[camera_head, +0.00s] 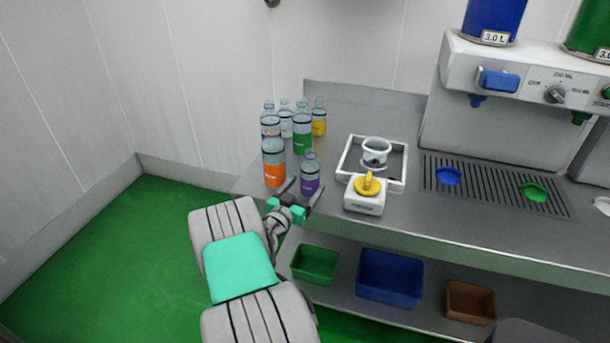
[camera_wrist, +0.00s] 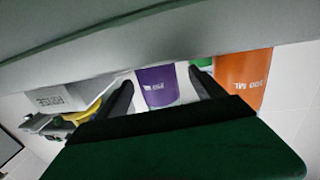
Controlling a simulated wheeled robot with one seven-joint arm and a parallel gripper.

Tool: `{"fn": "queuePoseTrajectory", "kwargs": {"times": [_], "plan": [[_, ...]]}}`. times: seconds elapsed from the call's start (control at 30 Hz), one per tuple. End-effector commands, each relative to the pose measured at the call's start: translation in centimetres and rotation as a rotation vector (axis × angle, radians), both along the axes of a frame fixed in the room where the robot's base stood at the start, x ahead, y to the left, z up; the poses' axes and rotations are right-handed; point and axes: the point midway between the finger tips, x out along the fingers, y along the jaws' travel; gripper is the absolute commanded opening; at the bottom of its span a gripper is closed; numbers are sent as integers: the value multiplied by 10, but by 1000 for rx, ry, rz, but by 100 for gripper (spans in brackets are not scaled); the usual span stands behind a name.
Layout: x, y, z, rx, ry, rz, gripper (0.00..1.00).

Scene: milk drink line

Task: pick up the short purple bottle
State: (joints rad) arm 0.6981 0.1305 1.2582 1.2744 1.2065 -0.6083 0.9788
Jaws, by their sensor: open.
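The short purple bottle (camera_head: 310,181) stands upright near the front left edge of the counter, a clear bottle with a purple label. My gripper (camera_head: 301,190) is open beside its near side, with the fingers pointing toward it. In the wrist view the purple bottle (camera_wrist: 157,86) shows between and just beyond the two fingers of my gripper (camera_wrist: 160,85). I cannot tell whether a finger touches it. The bottle's top is not seen in the wrist view.
A taller orange bottle (camera_head: 274,166) stands close to its left; it also shows in the wrist view (camera_wrist: 243,72). A green bottle (camera_head: 303,138) and several others stand behind. A white box with a yellow knob (camera_head: 366,195) and a white tray (camera_head: 342,172) lie to the right.

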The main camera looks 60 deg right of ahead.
Motion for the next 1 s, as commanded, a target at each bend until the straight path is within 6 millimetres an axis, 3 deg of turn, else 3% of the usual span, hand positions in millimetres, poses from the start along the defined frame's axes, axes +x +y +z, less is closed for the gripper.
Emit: {"fn": "queuePoseTrajectory", "kwargs": {"times": [0.3, 0.57, 1.0], "plan": [[-5, -52, 1, 3, 1, -2, 79], [-4, -57, 0, 3, 1, 1, 79], [-4, -57, -1, 4, 1, 1, 43]]}}
